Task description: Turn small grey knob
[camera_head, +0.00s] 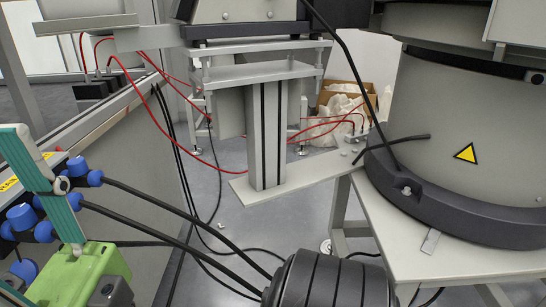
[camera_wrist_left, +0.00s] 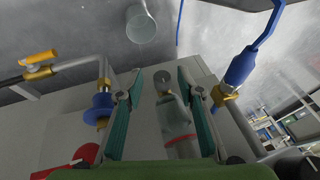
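A small round grey knob (camera_wrist_left: 163,79) shows in the left wrist view, at the end of a grey fitting (camera_wrist_left: 177,118). My left gripper (camera_wrist_left: 160,72) has its two teal fingers spread, one on each side of the knob. I see a gap on both sides, and no contact is visible. In the head view my left gripper (camera_head: 18,140) is at the left edge, its teal fingers above a green body. The knob cannot be made out there. My right gripper is not in view.
Blue valve fittings (camera_head: 72,174) stand close to the left gripper in the head view.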

